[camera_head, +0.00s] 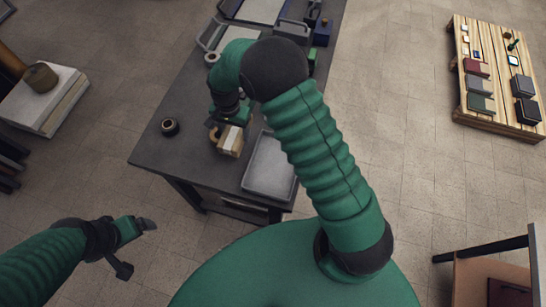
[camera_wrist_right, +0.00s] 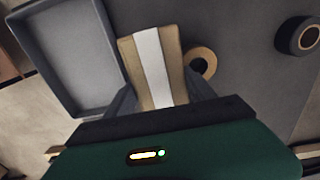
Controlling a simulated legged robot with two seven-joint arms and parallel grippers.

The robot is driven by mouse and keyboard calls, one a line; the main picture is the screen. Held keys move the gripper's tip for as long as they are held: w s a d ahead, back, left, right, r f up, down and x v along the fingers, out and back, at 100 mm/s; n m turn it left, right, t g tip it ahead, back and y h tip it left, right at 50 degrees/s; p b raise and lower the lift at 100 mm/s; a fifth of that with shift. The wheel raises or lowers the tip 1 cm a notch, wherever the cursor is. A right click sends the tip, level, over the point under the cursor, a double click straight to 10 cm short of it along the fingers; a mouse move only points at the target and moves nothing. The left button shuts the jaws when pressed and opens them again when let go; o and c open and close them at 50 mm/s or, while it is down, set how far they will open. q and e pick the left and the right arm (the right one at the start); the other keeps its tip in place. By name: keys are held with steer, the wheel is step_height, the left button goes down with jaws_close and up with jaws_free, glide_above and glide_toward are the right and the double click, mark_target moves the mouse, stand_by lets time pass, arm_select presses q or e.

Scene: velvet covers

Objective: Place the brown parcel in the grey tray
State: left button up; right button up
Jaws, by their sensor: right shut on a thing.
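The brown parcel (camera_head: 231,141) has a white band and is in my right gripper (camera_head: 228,127), over the dark table near its front. In the right wrist view the parcel (camera_wrist_right: 155,62) stands between the fingers, which are shut on it. The grey tray (camera_head: 268,165) lies on the table just right of the parcel, partly hidden by my right arm. It also shows in the right wrist view (camera_wrist_right: 112,62) beside the parcel, and its visible floor is empty. My left gripper (camera_head: 138,247) is away from the table at lower left, fingers apart and empty.
A dark roll with a tan core (camera_head: 170,126) stands left on the table (camera_head: 160,160). A tan ring (camera_wrist_right: 203,62) lies close to the parcel. Trays and boxes (camera_head: 262,12) fill the table's far end. A wooden pallet (camera_head: 490,70) stands far right.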

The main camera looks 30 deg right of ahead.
steer(key=p, duration=0.3)
glide_above(274, 167)
steer(key=shift+f, duration=0.6)
step_height(274, 167, down, 4)
steer(key=shift+r, duration=0.25)
steer(key=shift+f, duration=0.1)
steer(key=o, duration=1.7)
steer(key=shift+o, duration=0.2)
steer(key=shift+r, duration=0.4)
steer(key=s+a+r+n+t, duration=0.1)
steer(key=s+a+r+n, duration=0.1)
steer(key=r+n, duration=0.3)
steer(key=s+a+r+n+t, duration=0.1)
steer(key=r+n, duration=0.4)
steer(key=r, duration=0.7)
steer(key=shift+s+a+r+t, duration=0.25)
steer(key=shift+s+a+t, duration=0.05)
steer(key=shift+s+a, duration=0.3)
